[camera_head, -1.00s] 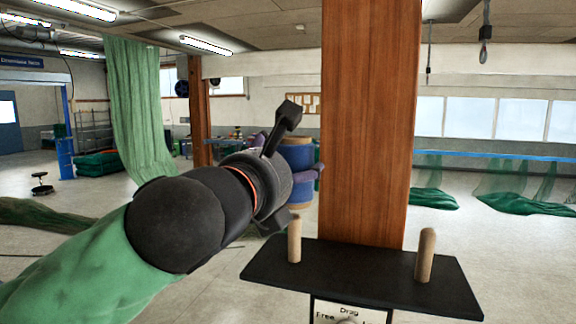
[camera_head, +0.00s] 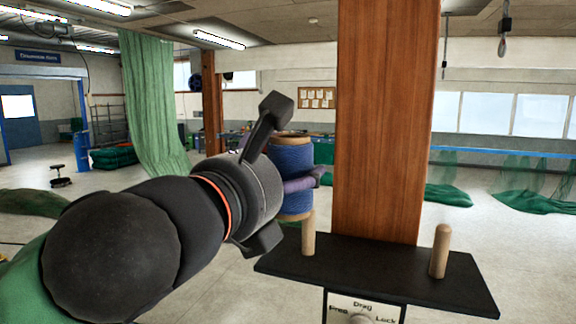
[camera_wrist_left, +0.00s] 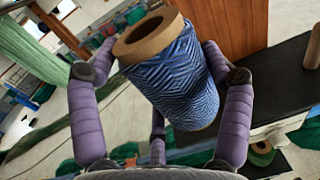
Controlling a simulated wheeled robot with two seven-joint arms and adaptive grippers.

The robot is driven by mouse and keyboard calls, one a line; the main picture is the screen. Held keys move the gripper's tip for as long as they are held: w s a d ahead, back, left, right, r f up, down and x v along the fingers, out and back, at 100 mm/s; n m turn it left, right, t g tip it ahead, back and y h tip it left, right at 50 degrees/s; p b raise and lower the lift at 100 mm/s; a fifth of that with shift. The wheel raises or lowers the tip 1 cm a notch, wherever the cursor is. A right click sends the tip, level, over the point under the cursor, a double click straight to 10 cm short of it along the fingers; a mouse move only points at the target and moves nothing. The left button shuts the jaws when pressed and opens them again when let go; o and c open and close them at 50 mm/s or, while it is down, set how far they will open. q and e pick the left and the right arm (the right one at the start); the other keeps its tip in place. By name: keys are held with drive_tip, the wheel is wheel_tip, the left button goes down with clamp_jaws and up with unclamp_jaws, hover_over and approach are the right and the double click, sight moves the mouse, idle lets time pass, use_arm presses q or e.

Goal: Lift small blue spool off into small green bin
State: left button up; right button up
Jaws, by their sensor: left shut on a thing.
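The blue spool (camera_head: 294,158), wound with blue twine on a tan core, is in my left gripper (camera_head: 288,180). The gripper's fingers are shut around its sides, and it is held in the air, upright in the head view. In the left wrist view the spool (camera_wrist_left: 178,78) shows its open tan end, with purple finger pads on either side. I cannot make out the small green bin for certain. My right gripper is out of view.
A black shelf (camera_head: 375,272) carries the bare left peg and a bare right peg (camera_head: 439,251). A wooden post (camera_head: 388,120) rises behind it. A green ring-shaped item (camera_wrist_left: 262,153) lies low at right in the wrist view. Green nets lie on the floor behind.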

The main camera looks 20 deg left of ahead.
use_arm(q)
drive_tip(key=s, duration=0.4)
drive_tip(key=shift+s+a, duration=0.3)
drive_tip(key=shift+s, duration=0.1)
